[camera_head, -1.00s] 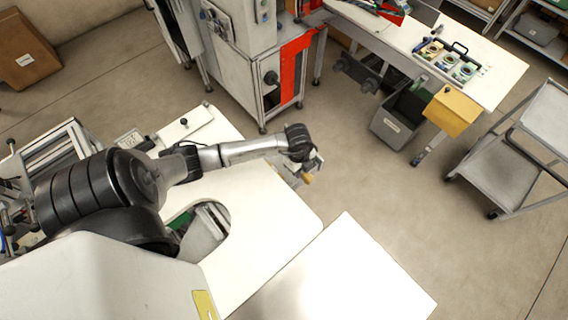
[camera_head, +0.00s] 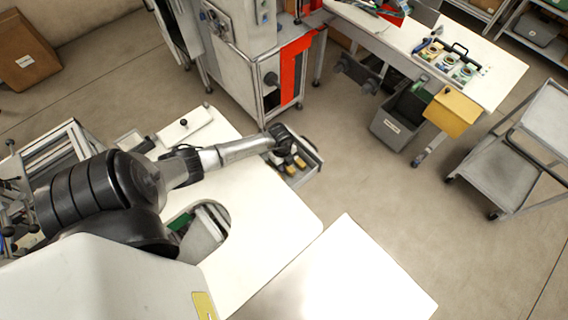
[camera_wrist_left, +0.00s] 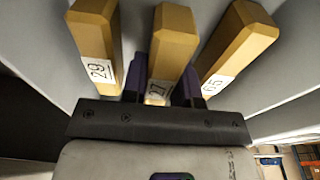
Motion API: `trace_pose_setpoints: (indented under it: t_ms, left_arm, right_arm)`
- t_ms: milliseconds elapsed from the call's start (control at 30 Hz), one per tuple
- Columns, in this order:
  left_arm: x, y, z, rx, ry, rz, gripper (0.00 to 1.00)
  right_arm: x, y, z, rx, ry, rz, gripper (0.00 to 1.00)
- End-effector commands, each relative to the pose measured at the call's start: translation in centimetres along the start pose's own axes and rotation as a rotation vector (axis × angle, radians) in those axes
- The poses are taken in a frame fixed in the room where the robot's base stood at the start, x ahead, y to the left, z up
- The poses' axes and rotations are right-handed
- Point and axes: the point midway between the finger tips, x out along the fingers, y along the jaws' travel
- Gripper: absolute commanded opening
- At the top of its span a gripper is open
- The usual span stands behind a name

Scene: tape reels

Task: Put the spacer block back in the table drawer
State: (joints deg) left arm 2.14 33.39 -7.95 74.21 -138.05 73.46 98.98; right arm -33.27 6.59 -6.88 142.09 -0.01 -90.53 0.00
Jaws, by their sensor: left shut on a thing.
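My left gripper (camera_head: 288,155) is over the open table drawer (camera_head: 313,157) at the far edge of the white table. In the left wrist view, its purple fingers (camera_wrist_left: 162,80) are shut on the spacer block (camera_wrist_left: 172,40), a yellow-brown bar with a white number label that the fingers partly cover. A similar block labelled 29 (camera_wrist_left: 95,35) stands to its left and another labelled block (camera_wrist_left: 237,38) to its right, both apart from it. Grey drawer surfaces surround them. Whether the held block touches the drawer floor cannot be told. My right gripper is out of view.
The white tabletop (camera_head: 270,215) has a round cut-out, and a pale lid with a black knob (camera_head: 186,124) lies near its far left corner. A second white surface (camera_head: 350,280) is at the front right.

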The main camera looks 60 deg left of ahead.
Motion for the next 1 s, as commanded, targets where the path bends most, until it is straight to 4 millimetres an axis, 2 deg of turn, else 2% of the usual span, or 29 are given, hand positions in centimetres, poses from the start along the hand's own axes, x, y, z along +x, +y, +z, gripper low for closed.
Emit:
trace_pose_setpoints:
  t_ms: [600, 633, 700, 1000]
  left_arm:
    - [1.13, -0.02, 0.18, 0.0, -0.001, 0.0, 0.0]
    - [1.08, -0.01, 0.17, 0.0, -0.001, 0.0, 0.29]
    - [1.04, -0.01, 0.16, 0.0, -0.001, 0.0, 0.36]
    - [0.74, -0.01, 0.12, 0.001, -0.001, 0.0, 0.38]
  right_arm:
    - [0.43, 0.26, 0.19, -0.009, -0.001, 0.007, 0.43]
    - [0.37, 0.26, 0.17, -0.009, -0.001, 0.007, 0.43]
    - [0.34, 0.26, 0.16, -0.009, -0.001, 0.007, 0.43]
    - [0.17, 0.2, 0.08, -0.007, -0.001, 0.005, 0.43]
